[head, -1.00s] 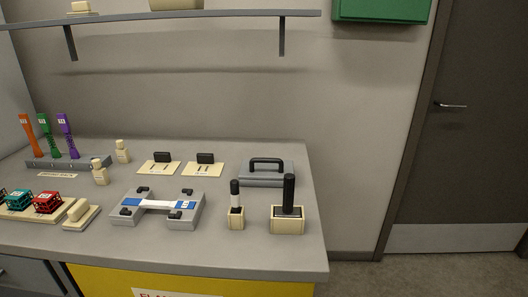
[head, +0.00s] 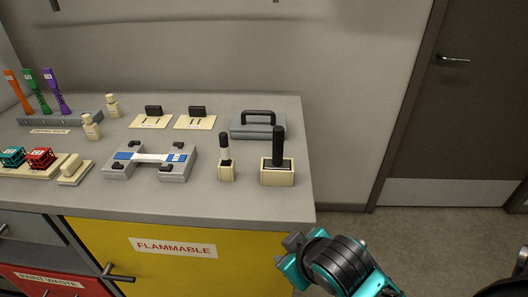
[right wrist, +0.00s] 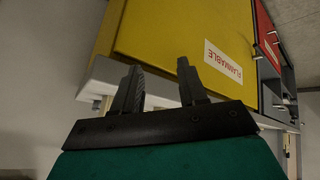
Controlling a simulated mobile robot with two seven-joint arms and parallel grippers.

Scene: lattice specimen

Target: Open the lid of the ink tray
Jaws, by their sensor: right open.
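A grey box with a black bar handle on top, which looks like the ink tray (head: 250,131), sits at the back right of the counter. Its lid appears shut. My right gripper (head: 291,243) is low at the counter's front right corner, apart from the tray and nearer to me. In the right wrist view its two fingers (right wrist: 163,85) stand apart with nothing between them. My left gripper is in neither view.
Below is a yellow FLAMMABLE cabinet (head: 150,270).

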